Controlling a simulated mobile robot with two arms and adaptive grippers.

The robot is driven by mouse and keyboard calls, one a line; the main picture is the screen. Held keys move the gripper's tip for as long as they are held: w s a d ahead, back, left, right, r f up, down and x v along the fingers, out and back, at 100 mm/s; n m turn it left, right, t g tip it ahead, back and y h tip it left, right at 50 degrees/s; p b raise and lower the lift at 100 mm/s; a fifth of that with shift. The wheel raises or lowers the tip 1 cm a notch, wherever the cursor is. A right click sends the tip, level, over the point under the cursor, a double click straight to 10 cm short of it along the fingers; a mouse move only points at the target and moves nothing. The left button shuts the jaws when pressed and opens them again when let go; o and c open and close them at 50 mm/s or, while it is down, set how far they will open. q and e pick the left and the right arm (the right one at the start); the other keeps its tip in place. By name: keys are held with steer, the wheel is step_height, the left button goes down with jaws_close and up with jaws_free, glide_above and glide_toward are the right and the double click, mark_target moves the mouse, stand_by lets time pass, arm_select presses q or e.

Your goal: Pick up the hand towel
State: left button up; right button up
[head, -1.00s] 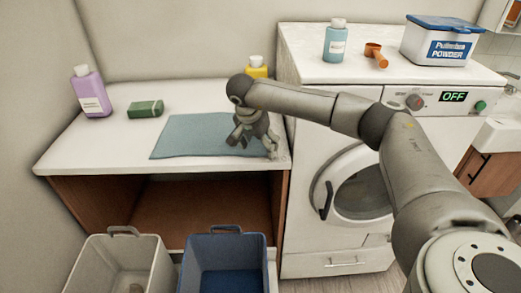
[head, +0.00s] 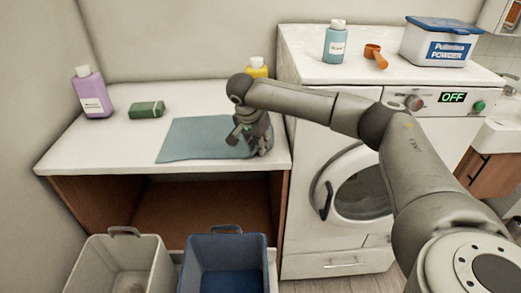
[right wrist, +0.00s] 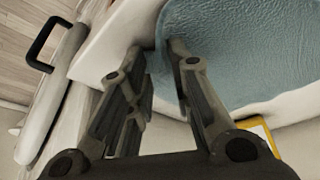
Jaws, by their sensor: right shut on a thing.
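The hand towel is a flat blue-grey cloth (head: 195,140) on the white counter. In the right wrist view the towel (right wrist: 230,50) fills the upper right, with its edge between my fingers. My right gripper (head: 250,148) is at the towel's right end, low at the counter. It is shut on the towel's edge; in the right wrist view the gripper's fingers (right wrist: 160,58) stand on either side of that edge. The arm hides part of the towel's right end. My left gripper is not in view.
A purple bottle (head: 91,95) and a green sponge (head: 146,109) stand left of the towel. A yellow bottle (head: 257,70) is behind my arm. The washing machine (head: 330,170) stands at right. A grey bin (head: 118,265) and a blue bin (head: 226,262) are below the counter.

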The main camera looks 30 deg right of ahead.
steer(key=shift+s+d+f, duration=0.15)
steer(key=shift+s+f, duration=0.2)
steer(key=shift+f, duration=0.15)
jaws_close()
steer(key=shift+r, duration=0.1)
step_height(320, 180, up, 12)
steer(key=p, duration=0.9)
steer(key=shift+w, duration=0.3)
step_height(320, 180, up, 36)
steer(key=p, duration=1.7)
